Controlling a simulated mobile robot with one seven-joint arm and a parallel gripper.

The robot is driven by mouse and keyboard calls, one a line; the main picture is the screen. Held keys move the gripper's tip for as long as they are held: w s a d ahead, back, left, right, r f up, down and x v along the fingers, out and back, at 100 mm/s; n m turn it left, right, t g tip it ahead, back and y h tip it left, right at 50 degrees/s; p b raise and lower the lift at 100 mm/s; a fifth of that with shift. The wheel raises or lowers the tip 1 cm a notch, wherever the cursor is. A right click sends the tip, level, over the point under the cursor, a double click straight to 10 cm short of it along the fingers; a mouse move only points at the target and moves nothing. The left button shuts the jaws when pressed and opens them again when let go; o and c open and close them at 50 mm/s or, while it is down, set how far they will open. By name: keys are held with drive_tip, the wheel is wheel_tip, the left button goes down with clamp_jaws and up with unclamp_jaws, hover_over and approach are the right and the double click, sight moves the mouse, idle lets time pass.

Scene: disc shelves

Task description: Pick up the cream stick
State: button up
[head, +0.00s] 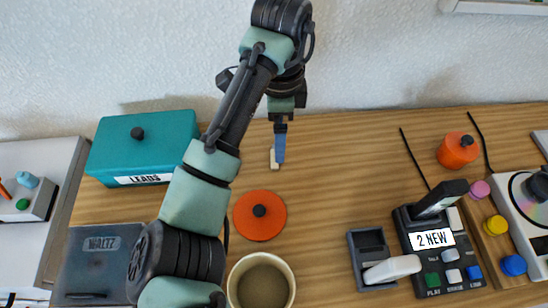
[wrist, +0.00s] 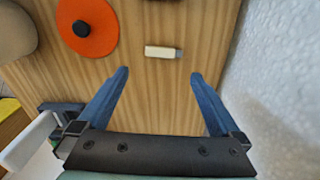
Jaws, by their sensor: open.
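The cream stick (head: 274,162) is a small pale block with a grey end, lying on the wooden table near the wall. In the wrist view the stick (wrist: 161,52) lies crosswise, just beyond the fingertips and roughly centred between them. My gripper (head: 280,158) has blue fingers and points down right beside the stick, partly covering it in the head view. In the wrist view my gripper (wrist: 160,75) is open, with nothing between the fingers. The head view does not show how high the fingertips are above the table.
An orange disc with a black knob (head: 260,216) lies in front of the stick, with a cream bowl (head: 232,285) nearer. A teal LEADS box (head: 105,160) stands left. A dark 2 NEW device (head: 405,225) stands right. The table between stick and device is clear. The wall is close behind.

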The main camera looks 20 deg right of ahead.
drive_tip(key=f, duration=0.7)
drive_tip(key=shift+w+a+f, duration=0.1)
drive_tip(key=shift+w+a, duration=0.1)
drive_tip(key=shift+w, duration=0.15)
drive_tip(key=c, duration=1.2)
drive_tip(key=shift+o, duration=0.2)
